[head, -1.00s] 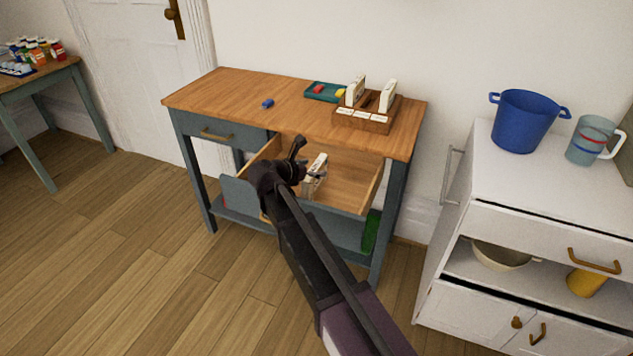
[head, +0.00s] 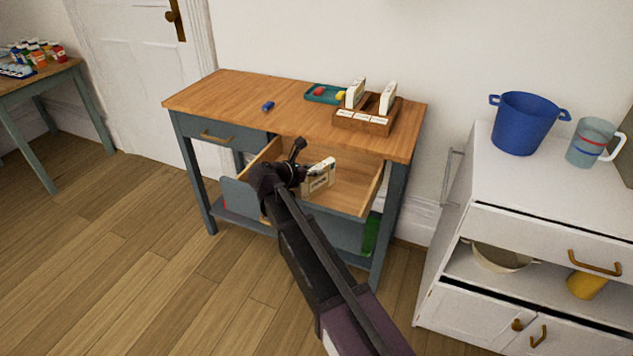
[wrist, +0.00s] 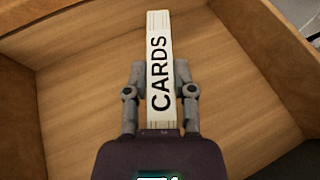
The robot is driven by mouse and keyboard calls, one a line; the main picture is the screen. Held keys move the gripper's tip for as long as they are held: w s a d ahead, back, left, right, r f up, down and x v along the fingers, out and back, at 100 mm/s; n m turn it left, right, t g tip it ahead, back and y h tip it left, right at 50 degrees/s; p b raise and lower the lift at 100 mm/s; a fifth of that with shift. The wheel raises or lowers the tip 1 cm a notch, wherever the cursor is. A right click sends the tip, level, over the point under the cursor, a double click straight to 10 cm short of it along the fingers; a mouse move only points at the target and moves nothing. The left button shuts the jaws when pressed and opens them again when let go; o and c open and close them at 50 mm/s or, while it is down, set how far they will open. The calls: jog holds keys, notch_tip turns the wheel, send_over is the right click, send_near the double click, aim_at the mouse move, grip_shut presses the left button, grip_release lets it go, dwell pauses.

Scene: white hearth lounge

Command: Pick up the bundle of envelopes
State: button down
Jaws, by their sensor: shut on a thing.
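A white, flat bundle marked "CARDS" (wrist: 158,32) stands on edge between the fingers of my gripper (wrist: 160,76) in the wrist view. In the head view the bundle (head: 319,181) is at the open drawer (head: 352,194), and my gripper (head: 298,172) holds it from the left. My gripper is shut on it. The bundle appears raised above the drawer floor. I see no word for envelopes on it. Two similar white bundles (head: 355,92) (head: 388,97) stand in a wooden rack (head: 362,124) on the table; their labels are too small to read.
The drawer's wooden floor (wrist: 235,80) looks bare around the bundle. On the tabletop (head: 225,92) are a small blue object (head: 267,106) and a teal tray (head: 322,95) with red and yellow pieces. A white cabinet (head: 490,185) with a blue pot (head: 524,122) stands at the right.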

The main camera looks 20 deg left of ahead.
jog(key=shift+r, duration=0.1)
notch_tip(320, 180, up, 10)
jog(key=p, duration=1)
dwell(0.9)
notch_tip(320, 180, up, 33)
jog(key=p, duration=3.3)
jog(key=shift+r+p, duration=0.15)
jog(key=shift+p, duration=0.2)
